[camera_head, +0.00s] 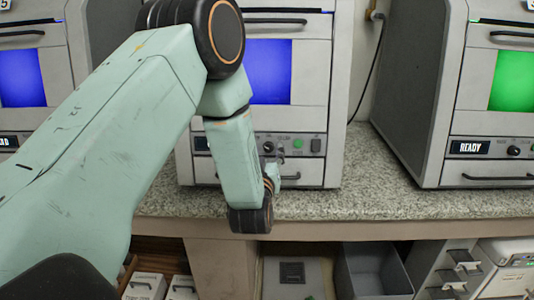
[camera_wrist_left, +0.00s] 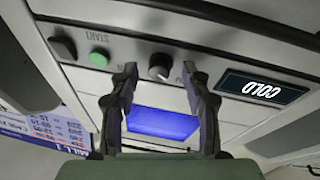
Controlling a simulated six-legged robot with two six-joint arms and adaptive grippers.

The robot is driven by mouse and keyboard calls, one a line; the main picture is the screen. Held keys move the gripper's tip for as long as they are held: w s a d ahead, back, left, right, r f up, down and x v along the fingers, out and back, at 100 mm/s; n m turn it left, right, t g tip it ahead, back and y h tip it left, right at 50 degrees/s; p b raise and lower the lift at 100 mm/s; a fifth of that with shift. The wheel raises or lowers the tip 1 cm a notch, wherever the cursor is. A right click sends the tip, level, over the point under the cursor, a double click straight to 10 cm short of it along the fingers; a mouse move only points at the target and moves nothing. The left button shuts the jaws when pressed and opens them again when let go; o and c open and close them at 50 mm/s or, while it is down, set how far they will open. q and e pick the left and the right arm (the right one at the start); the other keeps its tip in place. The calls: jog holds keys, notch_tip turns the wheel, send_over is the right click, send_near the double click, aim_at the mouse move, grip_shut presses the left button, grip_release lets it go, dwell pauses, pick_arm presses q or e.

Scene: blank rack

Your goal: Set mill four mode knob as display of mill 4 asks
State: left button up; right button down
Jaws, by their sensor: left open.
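The middle machine (camera_head: 318,100) has a blue window and a lower control panel. Its number is not readable. In the left wrist view its dark knob (camera_wrist_left: 160,66) has a pale pointer mark. The display (camera_wrist_left: 262,87) beside it shows upside-down text that appears to read COLD. In the head view the knob (camera_head: 268,147) sits just beyond my left gripper (camera_head: 276,168), and my arm covers most of the display. My left gripper (camera_wrist_left: 159,80) is open, its fingertips either side of the knob in the picture. I cannot tell whether they touch it. My right gripper is not in view.
A green START button (camera_wrist_left: 99,57) and a dark switch (camera_wrist_left: 62,47) sit beside the knob. A drawer handle (camera_head: 298,173) is below the panel. The right machine (camera_head: 490,125) has a green window and reads READY. The granite counter (camera_head: 365,190) is clear between machines.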

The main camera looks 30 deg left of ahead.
pick_arm(q)
jog(key=shift+s+d, duration=0.1)
jog(key=shift+s, duration=0.05)
jog(key=v, duration=1.1)
jog(key=shift+s, duration=0.4)
jog(key=shift+d, duration=0.1)
jog(key=s+d+f+m+g+h, duration=0.2)
jog(key=s+f+g+h, duration=0.15)
jog(key=f, duration=0.55)
jog(key=s+d+f+m+g+h, duration=0.25)
jog(key=s+f+g, duration=0.25)
jog(key=f, duration=0.5)
jog(key=s+d+f+m+g+h, duration=0.1)
jog(key=s+f+g, duration=0.3)
jog(key=s, duration=0.6)
jog(key=s+d+f+m+g+h, duration=0.1)
jog(key=s+f+g, duration=0.3)
jog(key=s, duration=0.6)
notch_tip(320, 180, down, 2)
jog(key=shift+s+d+f, duration=0.1)
jog(key=shift+s+d, duration=0.3)
jog(key=shift+d, duration=0.35)
